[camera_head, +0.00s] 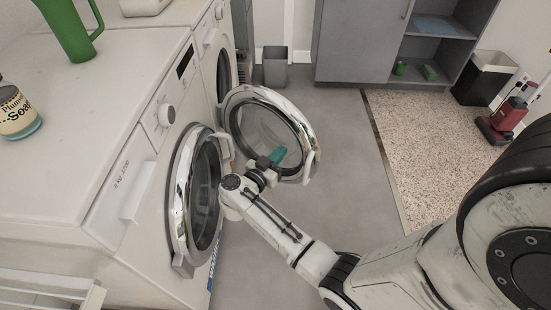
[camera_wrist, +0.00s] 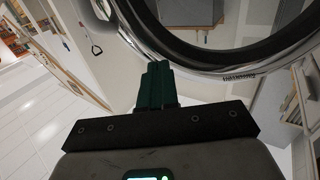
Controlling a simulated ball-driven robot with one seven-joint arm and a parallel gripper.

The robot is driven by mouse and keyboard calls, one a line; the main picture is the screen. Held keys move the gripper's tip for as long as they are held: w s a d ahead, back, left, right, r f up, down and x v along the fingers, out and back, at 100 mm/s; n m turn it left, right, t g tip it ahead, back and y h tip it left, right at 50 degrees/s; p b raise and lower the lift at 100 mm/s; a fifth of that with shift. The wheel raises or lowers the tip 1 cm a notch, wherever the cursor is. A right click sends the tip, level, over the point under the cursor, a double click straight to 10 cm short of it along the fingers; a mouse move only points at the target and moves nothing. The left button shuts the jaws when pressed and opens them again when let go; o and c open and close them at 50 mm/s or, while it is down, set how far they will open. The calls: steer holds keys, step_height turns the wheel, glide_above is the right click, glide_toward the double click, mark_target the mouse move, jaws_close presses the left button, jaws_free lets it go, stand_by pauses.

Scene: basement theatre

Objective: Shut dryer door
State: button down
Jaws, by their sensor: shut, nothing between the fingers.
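A round door (camera_head: 309,165) with a chrome rim and glass stands wide open, out from the farther of two white machines (camera_head: 212,40); I take it as the dryer door. Its curved rim also spans the top right of the wrist view (camera_wrist: 225,70). My gripper (camera_head: 278,155) has green fingers, shut and empty, and overlaps the lower right part of the door in the head view. In the wrist view the fingers (camera_wrist: 158,66) point at the rim's lower edge. I cannot tell whether they touch it. The machine's round opening is partly visible behind the door.
The nearer white machine (camera_head: 130,200) has its own chrome-rimmed round door (camera_head: 205,195), which looks closed or nearly so. A green pitcher (camera_head: 68,30) and a soap jar (camera_head: 17,112) stand on top. A grey bin (camera_head: 275,70) is beyond. Grey floor (camera_head: 345,150) right of the door is clear.

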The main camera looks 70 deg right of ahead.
mark_target(296, 136)
steer(key=d, duration=0.2)
steer(key=s+d+b, duration=0.1)
steer(key=d, duration=0.2)
steer(key=shift+d+f, duration=0.1)
steer(key=shift+d, duration=0.45)
steer(key=shift+s, duration=0.1)
